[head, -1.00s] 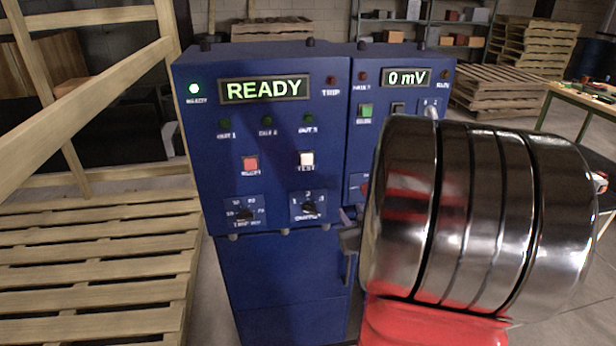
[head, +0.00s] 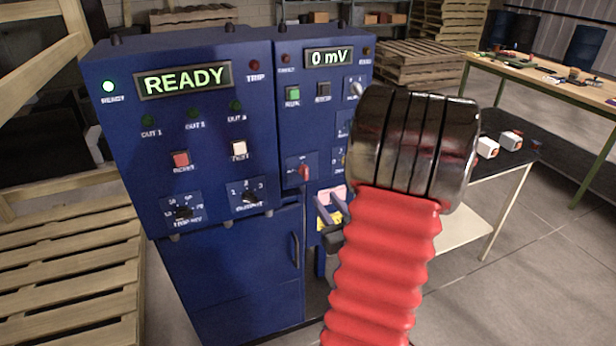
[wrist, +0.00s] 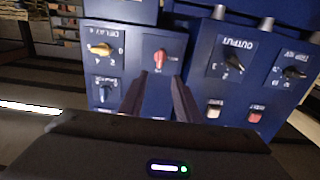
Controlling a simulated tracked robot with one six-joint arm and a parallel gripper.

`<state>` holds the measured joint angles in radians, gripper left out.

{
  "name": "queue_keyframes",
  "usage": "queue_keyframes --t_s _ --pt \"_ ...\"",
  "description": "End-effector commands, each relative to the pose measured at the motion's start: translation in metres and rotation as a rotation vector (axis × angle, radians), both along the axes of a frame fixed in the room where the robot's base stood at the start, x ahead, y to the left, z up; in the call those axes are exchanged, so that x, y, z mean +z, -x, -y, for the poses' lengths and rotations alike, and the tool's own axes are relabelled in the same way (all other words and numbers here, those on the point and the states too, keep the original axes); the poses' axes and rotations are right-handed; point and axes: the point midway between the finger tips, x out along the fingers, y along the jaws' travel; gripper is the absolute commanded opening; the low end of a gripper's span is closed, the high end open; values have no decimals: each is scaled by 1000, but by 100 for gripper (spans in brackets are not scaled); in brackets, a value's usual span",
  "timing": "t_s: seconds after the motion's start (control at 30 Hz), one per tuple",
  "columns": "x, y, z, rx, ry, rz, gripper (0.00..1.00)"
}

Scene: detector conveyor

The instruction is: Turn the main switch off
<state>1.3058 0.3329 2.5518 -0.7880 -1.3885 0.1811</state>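A red rotary switch (head: 304,172) sits on its own plate low on the blue cabinet's right-hand panel. Its handle looks roughly upright, and its lettering is too small to read. It also shows in the wrist view (wrist: 160,57), where the panel appears upside down. My gripper (wrist: 161,76) has its two fingers apart with nothing between them. In the wrist view the fingertips point at the red switch and lie just short of it in the picture.
The yellow knob (wrist: 101,49), blue knob (wrist: 105,92) and black output knob (wrist: 233,60) sit near the red switch. The display (head: 184,80) reads READY and another (head: 329,57) reads 0 mV. A pallet (head: 75,265) lies left, and a bench (head: 520,160) stands right.

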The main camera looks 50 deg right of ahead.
Motion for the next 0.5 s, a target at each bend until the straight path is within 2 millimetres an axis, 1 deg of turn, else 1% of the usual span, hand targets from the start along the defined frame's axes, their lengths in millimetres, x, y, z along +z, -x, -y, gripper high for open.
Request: queue_keyframes --t_s 0.13,0.27,0.5 --pt "-1 -8 5 1 -1 -1 30" --pt "0 -22 12 2 0 0 30" --pt "0 -54 31 3 0 0 30"
